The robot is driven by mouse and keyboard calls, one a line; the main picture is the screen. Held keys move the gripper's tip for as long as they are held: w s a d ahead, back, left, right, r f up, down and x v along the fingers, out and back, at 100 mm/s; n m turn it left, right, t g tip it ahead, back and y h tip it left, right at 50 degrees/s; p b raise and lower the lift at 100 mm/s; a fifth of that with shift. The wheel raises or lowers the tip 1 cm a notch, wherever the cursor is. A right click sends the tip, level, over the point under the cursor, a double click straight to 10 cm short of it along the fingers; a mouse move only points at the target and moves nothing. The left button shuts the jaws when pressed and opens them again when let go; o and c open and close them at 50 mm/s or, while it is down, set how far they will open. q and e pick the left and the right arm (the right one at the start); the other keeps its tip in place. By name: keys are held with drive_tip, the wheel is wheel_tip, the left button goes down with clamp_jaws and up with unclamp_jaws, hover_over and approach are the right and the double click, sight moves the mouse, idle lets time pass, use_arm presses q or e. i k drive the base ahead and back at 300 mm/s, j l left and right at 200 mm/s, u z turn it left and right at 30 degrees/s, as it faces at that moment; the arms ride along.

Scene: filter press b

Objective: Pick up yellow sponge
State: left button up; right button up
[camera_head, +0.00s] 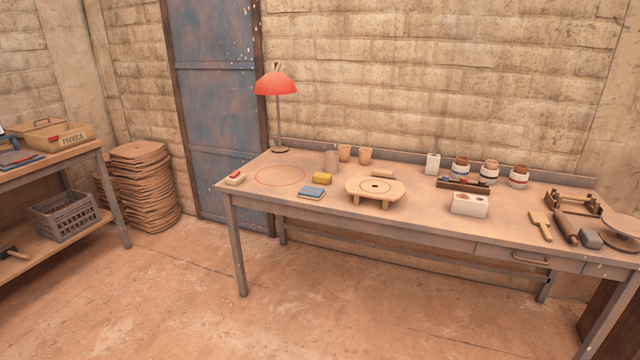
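The yellow sponge (322,178) is a small yellow block lying on the workbench (420,231). It sits behind the blue flat block (312,192), to the left of the low round wooden stand (375,189) and in front of a tan cylinder (331,160). Nothing covers it. Neither of my grippers shows in the head view.
A red lamp (275,86) stands at the bench's back left. A red circle (280,176) is marked on the bench top, with a small red-topped block (235,178) beside it. Jars (489,171) and tools fill the right side. The floor in front is clear.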

sight(319, 177)
drive_tip(key=z, duration=0.2)
drive_tip(key=i+j+z, duration=0.45)
drive_tip(key=z, duration=0.2)
drive_tip(key=i+j, duration=0.15)
drive_tip(key=j, duration=0.2)
drive_tip(key=i+j+z, duration=0.15)
drive_tip(key=j, duration=0.15)
drive_tip(key=i+j, duration=0.15)
drive_tip(key=j, duration=0.2)
drive_tip(key=i+j+z, duration=0.1)
drive_tip(key=j, duration=0.25)
drive_tip(key=i+j+z, duration=0.1)
drive_tip(key=j, duration=0.25)
drive_tip(key=i, duration=0.05)
